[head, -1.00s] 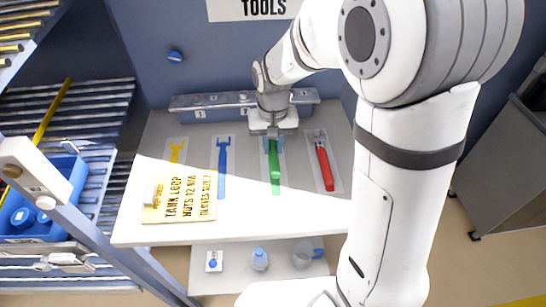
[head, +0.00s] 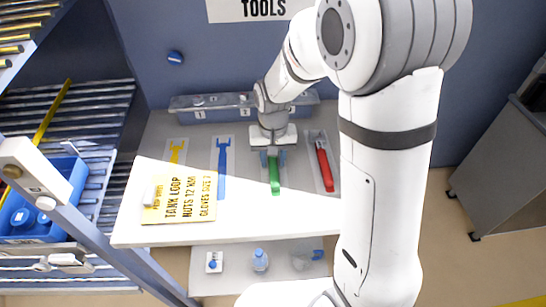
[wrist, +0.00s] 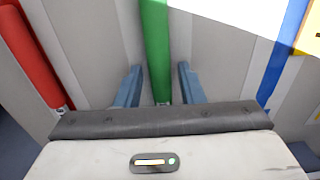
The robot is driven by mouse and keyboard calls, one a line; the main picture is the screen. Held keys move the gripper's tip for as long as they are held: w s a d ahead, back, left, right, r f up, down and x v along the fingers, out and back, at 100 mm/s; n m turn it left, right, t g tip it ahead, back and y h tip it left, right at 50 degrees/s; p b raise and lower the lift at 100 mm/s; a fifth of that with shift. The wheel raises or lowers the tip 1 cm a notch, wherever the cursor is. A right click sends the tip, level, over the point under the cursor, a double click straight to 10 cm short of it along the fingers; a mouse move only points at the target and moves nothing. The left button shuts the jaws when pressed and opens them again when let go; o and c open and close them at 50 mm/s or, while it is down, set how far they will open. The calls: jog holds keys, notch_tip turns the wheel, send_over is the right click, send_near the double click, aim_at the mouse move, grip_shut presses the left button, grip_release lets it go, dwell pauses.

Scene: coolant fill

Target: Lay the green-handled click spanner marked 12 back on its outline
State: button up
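The green-handled spanner (head: 275,183) lies on the bench between the blue spanner shape and the red-handled spanner. Its handle points toward the front edge; its head is hidden under my gripper, and no marking is readable. In the wrist view the green handle (wrist: 155,40) runs between my fingers. My gripper (head: 274,156) is low over the spanner. Its two blue fingertips (wrist: 160,82) are apart, one on each side of the handle, with gaps visible. I cannot tell how the spanner sits against its outline.
The red-handled spanner (head: 324,168) lies right; a blue spanner shape (head: 222,170) and a yellow one (head: 177,150) lie left. A yellow note board (head: 180,200) is at front left. A grey rail or tray (head: 215,108) runs along the back.

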aim_at(273, 161)
jog(key=shift+o, duration=0.4)
jog(key=shift+r, duration=0.15)
jog(key=shift+r, duration=0.25)
notch_tip(273, 161, up, 12)
jog(key=s+d+t, duration=0.1)
jog(key=s+d, duration=0.4)
jog(key=s, duration=0.3)
jog(key=s+d+r+t, duration=0.1)
jog(key=s+d, duration=0.5)
jog(key=s, duration=0.2)
jog(key=shift+s+t, duration=0.15)
jog(key=shift+t, duration=0.25)
